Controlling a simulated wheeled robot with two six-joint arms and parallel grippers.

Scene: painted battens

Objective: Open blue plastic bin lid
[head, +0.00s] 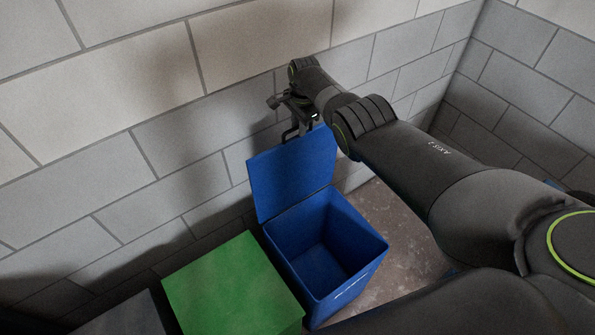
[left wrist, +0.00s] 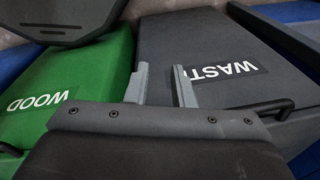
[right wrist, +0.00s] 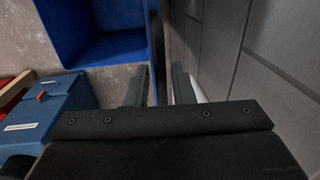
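The blue plastic bin (head: 327,246) stands open in the head view, its inside visible and empty. Its blue lid (head: 292,174) is raised steeply on the wall side. My right gripper (head: 300,125) is at the lid's upper edge, beside the wall. In the right wrist view the bin (right wrist: 105,48) is at the top, and the lid shows edge-on as a dark strip (right wrist: 155,35) running towards the gap between the parted fingers (right wrist: 164,85). Whether they touch it is unclear. My left gripper (left wrist: 161,86) is open and empty, outside the head view.
A green bin (head: 232,285) stands closed left of the blue one; the left wrist view shows its WOOD label (left wrist: 42,102). A dark grey bin (left wrist: 215,50) marked WASTE is beside it. The block wall (head: 140,150) is close behind. A blue box (right wrist: 55,110) lies on the floor.

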